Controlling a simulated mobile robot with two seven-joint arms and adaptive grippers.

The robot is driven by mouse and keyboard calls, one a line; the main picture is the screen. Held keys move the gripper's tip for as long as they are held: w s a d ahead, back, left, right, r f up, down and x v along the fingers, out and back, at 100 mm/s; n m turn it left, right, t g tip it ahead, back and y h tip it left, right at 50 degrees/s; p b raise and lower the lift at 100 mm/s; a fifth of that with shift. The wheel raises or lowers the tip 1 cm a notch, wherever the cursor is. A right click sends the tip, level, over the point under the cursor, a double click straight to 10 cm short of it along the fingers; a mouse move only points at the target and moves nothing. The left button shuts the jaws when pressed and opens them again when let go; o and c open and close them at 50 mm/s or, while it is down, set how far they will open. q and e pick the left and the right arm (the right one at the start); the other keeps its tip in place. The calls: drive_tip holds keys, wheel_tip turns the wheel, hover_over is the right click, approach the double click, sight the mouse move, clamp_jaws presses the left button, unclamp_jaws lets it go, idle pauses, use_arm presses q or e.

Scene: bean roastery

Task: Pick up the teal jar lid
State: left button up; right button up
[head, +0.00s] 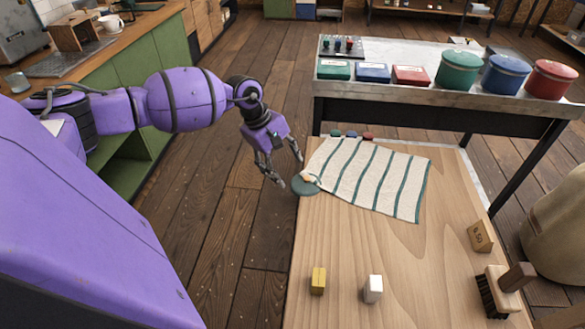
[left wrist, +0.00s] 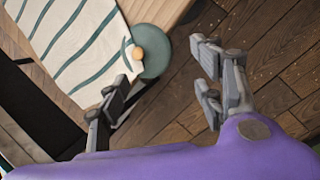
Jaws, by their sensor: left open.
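The teal jar lid (head: 303,188) is a round disc with a small wooden knob. It lies at the left edge of the wooden table, beside the corner of the striped cloth, and partly overhangs the edge. In the left wrist view the lid (left wrist: 153,56) shows near the top centre, with the cloth touching or overlapping its left side. My left gripper (head: 285,172) is open and empty, just left of the lid in the head view. Its two fingers (left wrist: 165,85) are spread wide in the left wrist view, with the lid beyond them. My right gripper is not in view.
The striped cloth (head: 370,178) covers the table's far part. A yellow block (head: 318,281), a white block (head: 373,289), a wooden tag (head: 481,236) and a brush (head: 503,288) stand on the wooden table (head: 415,260). Behind, a counter holds green (head: 457,70), blue and red canisters.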

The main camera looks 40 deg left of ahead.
sight(302, 182)
use_arm(q)
drive_tip(key=w+f+m, duration=0.1)
drive_tip(key=f+m, duration=0.1)
drive_tip(key=w+d+f+m, duration=0.1)
drive_tip(key=f+m, duration=0.1)
drive_tip(key=m, duration=0.1)
drive_tip(key=w+d+f+m+p, duration=0.1)
drive_tip(key=f+m, duration=0.1)
drive_tip(key=shift+w+d+f+t, duration=0.2)
drive_tip(key=shift+w+d+t, duration=0.05)
drive_tip(key=shift+t, duration=0.05)
drive_tip(key=c, duration=1)
